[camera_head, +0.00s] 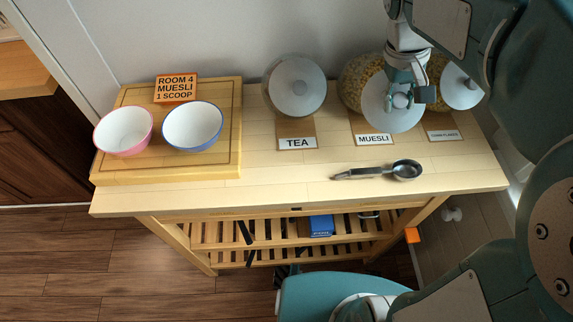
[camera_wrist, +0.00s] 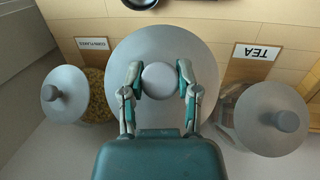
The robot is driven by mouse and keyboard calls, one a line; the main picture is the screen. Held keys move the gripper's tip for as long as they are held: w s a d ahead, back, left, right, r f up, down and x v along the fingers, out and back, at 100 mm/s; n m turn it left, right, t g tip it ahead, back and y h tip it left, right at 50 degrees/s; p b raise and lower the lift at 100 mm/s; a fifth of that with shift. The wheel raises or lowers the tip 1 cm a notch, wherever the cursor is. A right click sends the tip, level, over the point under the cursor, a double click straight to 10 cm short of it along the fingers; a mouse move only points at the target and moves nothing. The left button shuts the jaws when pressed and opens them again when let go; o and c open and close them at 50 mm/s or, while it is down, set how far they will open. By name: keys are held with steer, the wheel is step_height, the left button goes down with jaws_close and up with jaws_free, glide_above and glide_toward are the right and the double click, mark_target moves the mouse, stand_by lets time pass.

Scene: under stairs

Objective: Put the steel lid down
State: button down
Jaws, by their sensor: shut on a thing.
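The steel lid (camera_head: 385,119) is a round grey disc with a knob, in front of the upper part of the muesli jar (camera_head: 355,88) in the head view. My gripper (camera_head: 403,98) is shut on the lid's knob. In the wrist view my gripper (camera_wrist: 158,81) has one finger on each side of the knob, and the lid (camera_wrist: 160,45) hides the jar and the MUESLI label below. The jar holds pale cereal; its mouth is hidden. The lid looks raised over the jar's area, but I cannot tell the gap or whether they touch.
A lidded tea jar (camera_head: 295,88) stands left, a lidded corn flakes jar (camera_head: 460,88) right, both close by. A metal scoop (camera_head: 405,170) lies in front. Two bowls (camera_head: 123,130) (camera_head: 193,125) and an orange sign (camera_head: 176,88) are on the wooden board (camera_head: 215,165). Bare tabletop (camera_head: 270,180) lies at front centre.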

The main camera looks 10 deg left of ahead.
steer(key=s+a+f+m+g+y, duration=0.35)
steer(key=s+a+m+y, duration=0.75)
steer(key=s+a+m, duration=0.5)
steer(key=shift+n, duration=0.5)
steer(key=w+a+f, duration=0.1)
steer(key=w+f, duration=0.2)
steer(key=w+a+f, duration=0.2)
steer(key=w+f, duration=0.1)
steer(key=w+a+f, duration=0.2)
steer(key=w+f, duration=0.1)
steer(key=w, duration=0.1)
steer(key=shift+f, duration=0.1)
steer(key=f, duration=0.3)
steer(key=shift+w+f, duration=0.2)
steer(key=shift+c, duration=1.7)
jaws_free()
